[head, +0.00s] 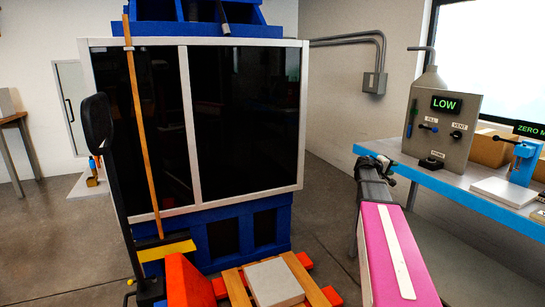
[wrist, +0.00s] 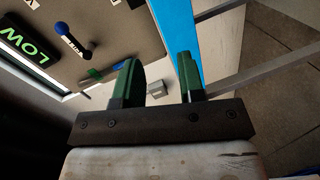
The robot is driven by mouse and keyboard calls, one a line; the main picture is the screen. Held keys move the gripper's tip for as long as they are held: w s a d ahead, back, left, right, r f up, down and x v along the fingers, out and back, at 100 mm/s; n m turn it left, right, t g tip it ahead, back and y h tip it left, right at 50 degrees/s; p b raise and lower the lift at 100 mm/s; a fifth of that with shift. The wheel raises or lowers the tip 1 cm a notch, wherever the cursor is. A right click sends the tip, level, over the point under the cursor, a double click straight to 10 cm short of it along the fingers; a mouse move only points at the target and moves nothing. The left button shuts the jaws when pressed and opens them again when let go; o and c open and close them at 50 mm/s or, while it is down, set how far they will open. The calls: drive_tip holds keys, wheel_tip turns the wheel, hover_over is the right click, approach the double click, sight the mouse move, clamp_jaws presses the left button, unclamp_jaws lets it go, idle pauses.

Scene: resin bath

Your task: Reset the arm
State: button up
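My arm, with a pink link, reaches forward at the right of the head view. My gripper (head: 379,162) is at the front edge of the blue-edged bench, in front of and left of the grey control panel (head: 441,115). In the wrist view my gripper (wrist: 157,66) has two green fingers standing apart with nothing between them. The panel (wrist: 112,28) also shows there, with its green LOW display and a blue-tipped lever, beyond the fingers. The contact between gripper and bench, if any, is hard to tell.
The bench (head: 436,180) carries a blue press (head: 524,160), a pale slab (head: 503,193) and cardboard boxes. A large dark-windowed blue cabinet (head: 245,120) stands at centre-left. A pallet with a grey block (head: 274,284) lies in front. Floor between cabinet and bench is open.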

drive_tip(key=s+a+f+m+g+y, duration=0.1)
drive_tip(key=s+a+f+g+y, duration=0.2)
drive_tip(key=s+a+f+y, duration=0.4)
drive_tip(key=s+a+f+m+g+y, duration=0.1)
drive_tip(key=s+a+f+g+y, duration=0.2)
drive_tip(key=s+a+f, duration=1.8)
drive_tip(key=s+a+y, duration=0.2)
drive_tip(key=a+y, duration=0.2)
drive_tip(key=a, duration=0.4)
drive_tip(key=shift+a+y, duration=0.3)
